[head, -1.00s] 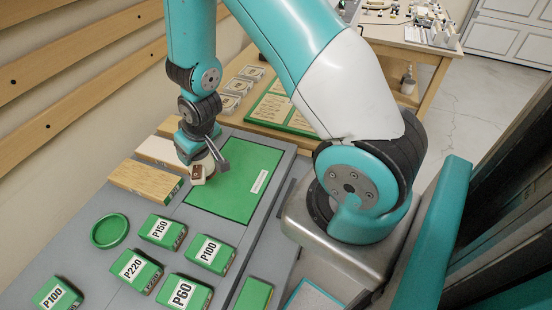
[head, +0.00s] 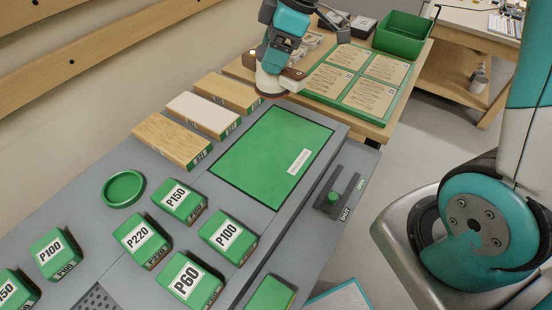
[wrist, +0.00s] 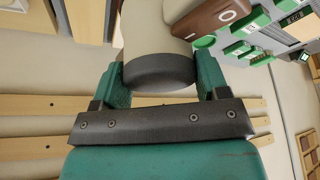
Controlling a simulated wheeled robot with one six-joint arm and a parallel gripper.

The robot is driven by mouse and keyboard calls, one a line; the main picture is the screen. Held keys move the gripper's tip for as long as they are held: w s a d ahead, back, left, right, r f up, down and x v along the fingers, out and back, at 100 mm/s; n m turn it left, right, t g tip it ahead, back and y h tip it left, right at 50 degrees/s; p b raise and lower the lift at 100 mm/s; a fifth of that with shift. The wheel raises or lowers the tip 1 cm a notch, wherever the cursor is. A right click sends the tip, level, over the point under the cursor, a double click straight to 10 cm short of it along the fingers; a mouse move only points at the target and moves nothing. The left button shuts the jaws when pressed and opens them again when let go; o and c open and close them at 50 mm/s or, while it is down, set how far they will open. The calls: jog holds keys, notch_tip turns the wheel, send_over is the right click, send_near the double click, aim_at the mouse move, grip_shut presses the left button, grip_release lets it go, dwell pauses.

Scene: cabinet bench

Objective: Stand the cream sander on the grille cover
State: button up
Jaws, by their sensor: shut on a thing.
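The cream sander (head: 268,82) hangs in my gripper (head: 278,62) over the far end of the grey bench, just beyond the green mat. Its brown switch panel points right and its dark round base faces down. In the wrist view the sander's cream body (wrist: 150,32) with its dark end cap lies between the teal fingers of my gripper (wrist: 161,80), which is shut on it. A perforated dark grille (head: 97,298), which looks like the grille cover, shows at the bottom left of the head view, partly cut off by the frame edge.
Green labelled sandpaper boxes (head: 184,280) stand close to the grille. A green ring dish (head: 123,188) and several wood blocks (head: 172,140) line the left side. The green mat (head: 270,155) is bare. A wooden table (head: 375,125) with sheets and a green bin (head: 402,36) adjoins behind.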

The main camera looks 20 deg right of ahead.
jog(key=shift+s+a+r+n+g, duration=0.2)
jog(key=shift+s+r+n+g, duration=0.35)
jog(key=shift+n, duration=0.45)
notch_tip(320, 180, down, 19)
jog(key=shift+f+p, duration=0.15)
jog(key=shift+p, duration=0.6)
jog(key=shift+f, duration=0.1)
jog(key=o, duration=1)
